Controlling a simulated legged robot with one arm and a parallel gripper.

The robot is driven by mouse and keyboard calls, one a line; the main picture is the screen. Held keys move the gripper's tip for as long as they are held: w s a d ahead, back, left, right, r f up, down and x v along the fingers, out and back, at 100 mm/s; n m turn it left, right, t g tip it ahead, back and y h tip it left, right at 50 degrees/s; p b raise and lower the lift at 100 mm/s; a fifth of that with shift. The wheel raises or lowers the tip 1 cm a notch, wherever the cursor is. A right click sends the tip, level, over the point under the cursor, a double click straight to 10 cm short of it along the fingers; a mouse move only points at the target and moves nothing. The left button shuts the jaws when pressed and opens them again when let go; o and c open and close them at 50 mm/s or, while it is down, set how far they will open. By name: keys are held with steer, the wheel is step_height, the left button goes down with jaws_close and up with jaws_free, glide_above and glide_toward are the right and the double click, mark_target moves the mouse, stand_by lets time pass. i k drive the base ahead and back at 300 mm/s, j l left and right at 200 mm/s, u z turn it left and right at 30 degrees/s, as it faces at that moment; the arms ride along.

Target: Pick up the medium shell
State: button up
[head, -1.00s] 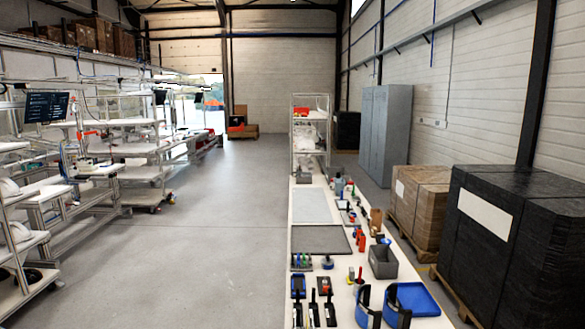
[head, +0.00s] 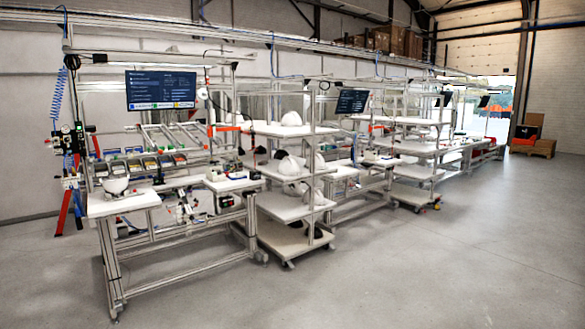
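Several white helmet shells show in the head view, all small and far off. One shell (head: 291,118) sits on the top shelf of a wheeled rack (head: 275,128). A group of shells (head: 290,165) rests on the rack's middle shelf. Dark-and-white shells (head: 304,195) sit on a lower shelf. Another white shell (head: 116,186) sits on the workbench (head: 125,203) at the left. I cannot tell which shell is the medium one. My gripper is not in view.
A monitor (head: 160,90) hangs above the left workbench. A second wheeled rack (head: 415,172) and more benches stand farther right. The grey floor (head: 430,265) in front and to the right is clear.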

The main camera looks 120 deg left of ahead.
mark_target(288, 166)
steer(key=u, duration=3.8)
steer(key=z, duration=0.15)
steer(key=i, duration=3.55)
steer(key=i+z, duration=0.1)
steer(key=i, duration=1.05)
steer(key=i+j, duration=0.15)
steer(key=i, duration=1.05)
steer(key=i+j, duration=0.1)
steer(key=i, duration=1.05)
